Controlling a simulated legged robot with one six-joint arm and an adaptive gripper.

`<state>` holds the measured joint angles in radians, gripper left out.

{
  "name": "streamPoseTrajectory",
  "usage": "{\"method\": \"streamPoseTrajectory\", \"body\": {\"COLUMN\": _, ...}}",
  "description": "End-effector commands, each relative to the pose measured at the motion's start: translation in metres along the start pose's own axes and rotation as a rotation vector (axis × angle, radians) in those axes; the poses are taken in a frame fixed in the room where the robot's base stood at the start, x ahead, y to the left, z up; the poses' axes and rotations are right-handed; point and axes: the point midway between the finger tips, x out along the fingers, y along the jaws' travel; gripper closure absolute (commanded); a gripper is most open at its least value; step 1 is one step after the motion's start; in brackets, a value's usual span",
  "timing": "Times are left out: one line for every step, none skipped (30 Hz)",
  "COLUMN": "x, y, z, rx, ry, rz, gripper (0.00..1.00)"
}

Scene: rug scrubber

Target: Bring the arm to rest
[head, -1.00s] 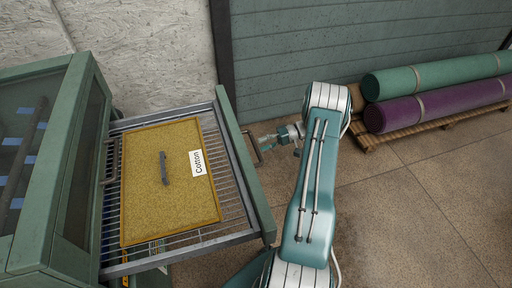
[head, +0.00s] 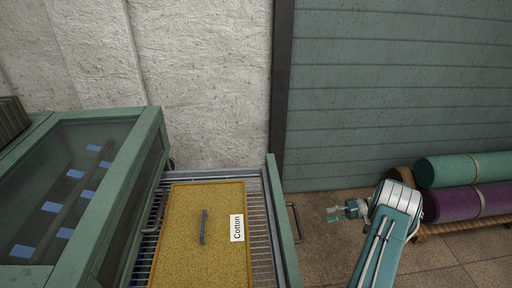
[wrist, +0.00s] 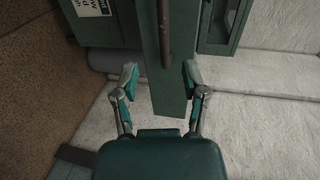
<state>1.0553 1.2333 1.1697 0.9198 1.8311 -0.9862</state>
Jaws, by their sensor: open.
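My gripper (head: 336,214) is open and empty in the head view, in the air to the right of the pulled-out drawer. A gap shows between it and the drawer's handle (head: 294,222). In the wrist view the two fingers of my gripper (wrist: 158,80) are spread apart. The green drawer front (wrist: 168,100) with its dark handle (wrist: 165,30) shows between and beyond them. My arm reaches up from the lower right of the head view, bent at the elbow.
The drawer (head: 284,240) stands out from a green glass-sided cabinet (head: 75,190). It holds a yellow panel (head: 185,240) labelled "Cotton" with a grey handle. Rolled green (head: 455,170) and purple (head: 465,203) rugs lie on a pallet at right. Open floor (head: 320,250) lies between drawer and arm.

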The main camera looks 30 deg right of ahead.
Motion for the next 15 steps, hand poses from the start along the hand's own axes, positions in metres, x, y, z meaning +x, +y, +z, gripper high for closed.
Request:
{"method": "streamPoseTrajectory", "body": {"x": 0.0, "y": 0.0, "z": 0.0, "rx": 0.0, "ry": 0.0, "rz": 0.0, "gripper": 0.43}}
{"method": "streamPoseTrajectory", "body": {"x": 0.0, "y": -0.001, "z": 0.0, "rx": 0.0, "ry": -0.001, "rz": 0.002, "gripper": 0.43}}
{"method": "streamPoseTrajectory", "body": {"x": 0.002, "y": -0.003, "z": -0.001, "rx": 0.001, "ry": -0.005, "rz": 0.007, "gripper": 0.43}}
{"method": "streamPoseTrajectory", "body": {"x": 0.003, "y": -0.006, "z": -0.002, "rx": 0.002, "ry": -0.01, "rz": 0.014, "gripper": 0.43}}
{"method": "streamPoseTrajectory", "body": {"x": 0.005, "y": -0.01, "z": -0.003, "rx": 0.004, "ry": -0.016, "rz": 0.024, "gripper": 0.43}}
{"method": "streamPoseTrajectory", "body": {"x": 0.009, "y": -0.018, "z": -0.005, "rx": 0.008, "ry": -0.028, "rz": 0.043, "gripper": 0.43}}
{"method": "streamPoseTrajectory", "body": {"x": 0.013, "y": -0.026, "z": -0.006, "rx": 0.01, "ry": -0.04, "rz": 0.059, "gripper": 0.43}}
{"method": "streamPoseTrajectory", "body": {"x": 0.017, "y": -0.033, "z": -0.008, "rx": 0.014, "ry": -0.052, "rz": 0.079, "gripper": 0.43}}
{"method": "streamPoseTrajectory", "body": {"x": 0.023, "y": -0.044, "z": -0.009, "rx": 0.02, "ry": -0.069, "rz": 0.109, "gripper": 0.43}}
{"method": "streamPoseTrajectory", "body": {"x": 0.028, "y": -0.053, "z": -0.01, "rx": 0.023, "ry": -0.082, "rz": 0.131, "gripper": 0.43}}
{"method": "streamPoseTrajectory", "body": {"x": 0.033, "y": -0.061, "z": -0.011, "rx": 0.029, "ry": -0.095, "rz": 0.155, "gripper": 0.43}}
{"method": "streamPoseTrajectory", "body": {"x": 0.04, "y": -0.072, "z": -0.011, "rx": 0.033, "ry": -0.11, "rz": 0.184, "gripper": 0.43}}
{"method": "streamPoseTrajectory", "body": {"x": 0.044, "y": -0.08, "z": -0.011, "rx": 0.036, "ry": -0.121, "rz": 0.208, "gripper": 0.43}}
{"method": "streamPoseTrajectory", "body": {"x": 0.049, "y": -0.088, "z": -0.011, "rx": 0.039, "ry": -0.131, "rz": 0.23, "gripper": 0.43}}
{"method": "streamPoseTrajectory", "body": {"x": 0.056, "y": -0.099, "z": -0.011, "rx": 0.041, "ry": -0.144, "rz": 0.261, "gripper": 0.43}}
